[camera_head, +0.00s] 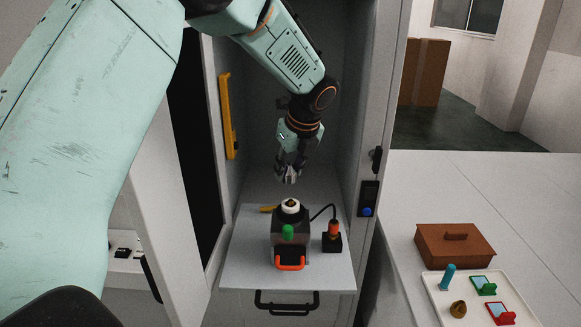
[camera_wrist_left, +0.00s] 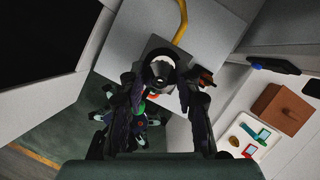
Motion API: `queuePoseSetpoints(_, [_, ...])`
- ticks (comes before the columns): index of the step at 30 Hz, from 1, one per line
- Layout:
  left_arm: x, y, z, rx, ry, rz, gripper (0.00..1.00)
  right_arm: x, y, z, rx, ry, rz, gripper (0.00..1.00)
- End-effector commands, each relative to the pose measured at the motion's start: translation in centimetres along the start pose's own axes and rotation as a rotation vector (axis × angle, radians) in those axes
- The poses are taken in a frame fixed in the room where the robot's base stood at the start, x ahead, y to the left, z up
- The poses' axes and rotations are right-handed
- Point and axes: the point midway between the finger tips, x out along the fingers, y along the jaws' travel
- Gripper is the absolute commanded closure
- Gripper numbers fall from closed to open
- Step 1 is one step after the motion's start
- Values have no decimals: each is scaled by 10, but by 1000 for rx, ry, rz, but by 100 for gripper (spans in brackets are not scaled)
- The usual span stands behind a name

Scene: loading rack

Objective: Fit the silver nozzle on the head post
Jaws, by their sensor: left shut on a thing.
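My left gripper (camera_head: 290,165) points down inside the open cabinet. It is shut on the silver nozzle (camera_head: 289,176), which shows small between the fingertips. In the left wrist view the nozzle (camera_wrist_left: 159,68) appears as a pale ring with a dark opening between the fingers (camera_wrist_left: 162,84). Below it, on the white shelf, stands a dark device with a white round collar (camera_head: 290,206) and a brownish post tip (camera_head: 290,202) in its middle. The nozzle is above the post with a visible gap. The device has a green knob (camera_head: 288,232) and an orange handle (camera_head: 290,264). My right gripper is not visible.
A yellow handle (camera_head: 228,115) is on the cabinet's left side. At the right, a brown box (camera_head: 454,246) and a white tray (camera_head: 436,294) with small parts rest on a table.

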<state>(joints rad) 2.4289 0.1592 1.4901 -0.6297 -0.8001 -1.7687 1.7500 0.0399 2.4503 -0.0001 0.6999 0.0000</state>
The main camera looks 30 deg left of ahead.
Motion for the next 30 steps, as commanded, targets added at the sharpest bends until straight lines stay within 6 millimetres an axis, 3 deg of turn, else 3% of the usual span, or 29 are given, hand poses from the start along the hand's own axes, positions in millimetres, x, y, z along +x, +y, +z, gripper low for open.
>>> queuePoseSetpoints(8, [6,0,-3,-12,-1,7,98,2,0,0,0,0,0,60])
queuePoseSetpoints(22, [39,0,-16,-12,-1,7,98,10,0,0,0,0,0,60])
queuePoseSetpoints(30, [43,0,-17,-12,-2,5,98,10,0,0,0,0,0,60])
